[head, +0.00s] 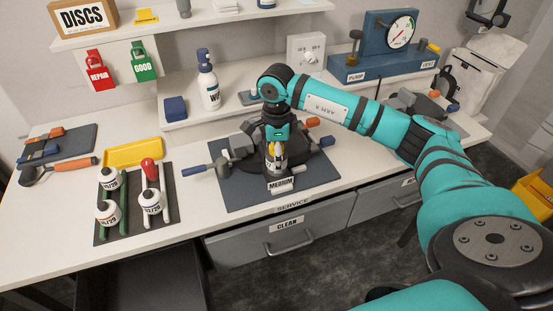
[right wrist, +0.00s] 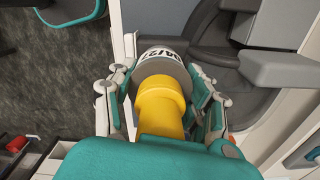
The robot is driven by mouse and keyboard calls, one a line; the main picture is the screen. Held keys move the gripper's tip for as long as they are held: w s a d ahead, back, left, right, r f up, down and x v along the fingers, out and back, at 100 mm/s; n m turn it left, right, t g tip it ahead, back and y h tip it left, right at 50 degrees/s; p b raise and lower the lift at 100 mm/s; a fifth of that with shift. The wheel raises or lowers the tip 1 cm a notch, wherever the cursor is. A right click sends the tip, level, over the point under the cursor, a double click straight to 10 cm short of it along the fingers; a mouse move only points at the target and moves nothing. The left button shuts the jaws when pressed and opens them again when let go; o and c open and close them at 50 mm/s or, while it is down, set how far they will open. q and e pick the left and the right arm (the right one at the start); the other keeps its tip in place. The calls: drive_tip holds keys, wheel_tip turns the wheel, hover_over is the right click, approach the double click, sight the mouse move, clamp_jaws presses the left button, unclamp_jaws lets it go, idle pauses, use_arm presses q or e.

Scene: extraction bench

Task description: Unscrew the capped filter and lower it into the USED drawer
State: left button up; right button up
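A filter with a yellow cap (head: 276,153) stands at the dark housing in the middle of the bench, behind the MEDIUM label. The right wrist view shows its yellow cap (right wrist: 160,98) and white printed body (right wrist: 160,62). My right gripper (head: 277,142) points down over it. In the right wrist view its fingers (right wrist: 165,78) lie on both sides of the filter; whether they press on it is unclear. An open dark drawer (head: 143,282) is under the bench at lower left; no USED label shows. My left gripper is out of view.
A pump bottle (head: 209,85) and gauge unit (head: 390,45) stand behind.

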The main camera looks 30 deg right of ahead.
drive_tip(key=c, duration=0.7)
drive_tip(key=n, duration=0.1)
drive_tip(key=n+b, duration=0.1)
drive_tip(key=shift+f+n+b, duration=0.2)
drive_tip(key=shift+n+b, duration=0.1)
drive_tip(key=n+b, duration=0.1)
drive_tip(key=n, duration=0.2)
drive_tip(key=n+b, duration=0.1)
drive_tip(key=n, duration=0.2)
drive_tip(key=shift+n+b, duration=0.35)
drive_tip(key=shift+n, duration=0.05)
drive_tip(key=n+b, duration=0.1)
drive_tip(key=n, duration=0.2)
drive_tip(key=shift+n, duration=0.3)
drive_tip(key=n+b, duration=0.2)
drive_tip(key=n, duration=0.4)
drive_tip(key=shift+r+n, duration=0.1)
drive_tip(key=shift+n, duration=0.3)
drive_tip(key=n+b, duration=0.1)
drive_tip(key=n, duration=0.6)
drive_tip(key=shift+a+r+n, duration=0.1)
drive_tip(key=shift+r+n, duration=0.05)
drive_tip(key=shift+n, duration=0.25)
